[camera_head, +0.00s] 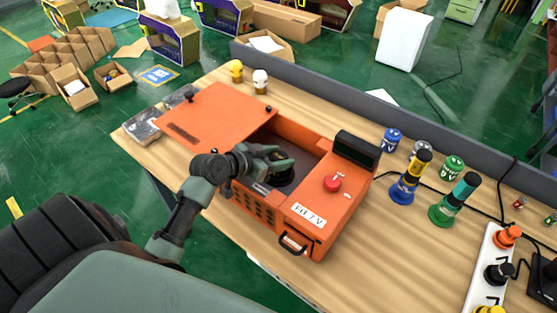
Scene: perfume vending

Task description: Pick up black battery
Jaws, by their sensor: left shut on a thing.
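My left gripper (277,158) reaches over the open orange box (337,211) from the left. Its fingers are shut on a small dark thing that seems to be the black battery (283,168), mostly covered by the fingers. It is in or just above the box's dark inner compartment; I cannot tell whether it touches the floor of it. My right gripper is not in view.
The box's orange lid (218,118) lies open to the left. A red button (332,183) is on the box. Blue (392,140), grey and green (452,167) batteries stand to the right, near two coloured stands. A white power strip (487,270) lies front right.

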